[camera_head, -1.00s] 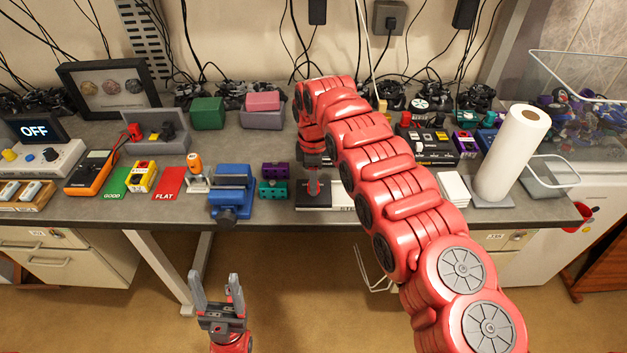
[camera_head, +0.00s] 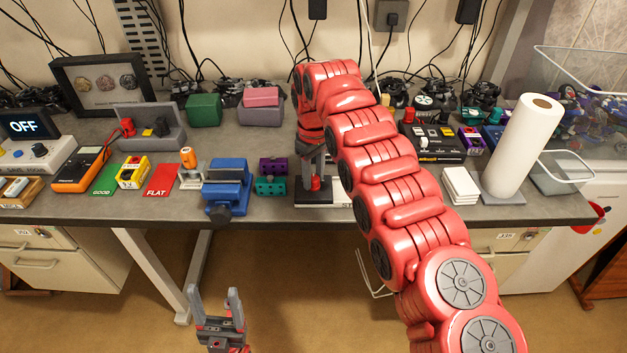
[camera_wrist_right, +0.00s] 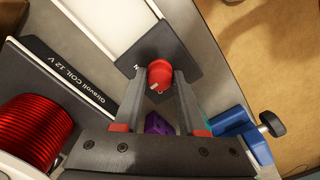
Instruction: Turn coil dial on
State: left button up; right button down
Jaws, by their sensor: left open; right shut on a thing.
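The coil dial is a red round knob with a pale mark on its face; it shows in the right wrist view (camera_wrist_right: 160,72) on a dark square plate (camera_wrist_right: 181,50) and in the head view (camera_head: 315,184). My right gripper (camera_wrist_right: 159,80) is shut on the dial, one finger on each side. In the head view my right gripper (camera_head: 314,172) points down at it, and my arm hides part of the base behind. My left gripper (camera_head: 220,302) is open and empty, low in front of the bench.
A blue vise (camera_head: 227,185) and purple and teal blocks (camera_head: 271,185) stand left of the dial. White tiles (camera_head: 460,184) and a paper roll (camera_head: 523,148) stand right. A display reading OFF (camera_head: 22,125) is at the far left. Floor in front is clear.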

aim_at(314, 178)
jog(key=m+b, duration=0.1)
jog(key=m, duration=0.3)
jog(key=shift+m, duration=0.3)
jog(key=shift+m+b, duration=0.35)
jog(key=shift+m, duration=1.95)
jog(key=shift+c, duration=2.4)
grip_release()
jog(key=shift+r, duration=0.1)
notch_tip(314, 178, up, 17)
jog(key=p, duration=1.7)
jog(key=shift+r, duration=0.15)
